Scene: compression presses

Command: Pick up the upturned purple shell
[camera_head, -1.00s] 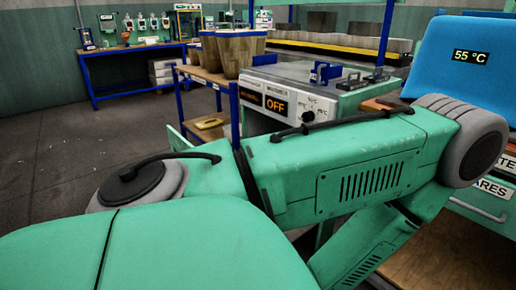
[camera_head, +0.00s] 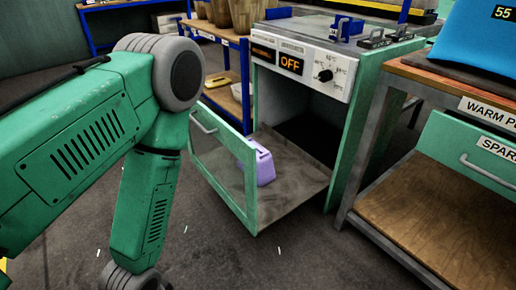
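The purple shell (camera_head: 265,168) sits on a grey-brown surface at the front of the open cabinet under the OFF display. Its left part is behind the frame or panel of the open green door (camera_head: 248,205), and I cannot tell how deep the shell is or fully which way up it lies. My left arm comes in from the left and bends down to the bottom edge; its gripper is out of the picture. My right arm and gripper are not in view.
The open door with a handle (camera_head: 203,123) juts toward me. A bench with a wooden lower shelf (camera_head: 440,225) and a drawer (camera_head: 480,160) stands on the right. A blue-legged rack (camera_head: 220,95) is behind the door. Floor is clear below the door.

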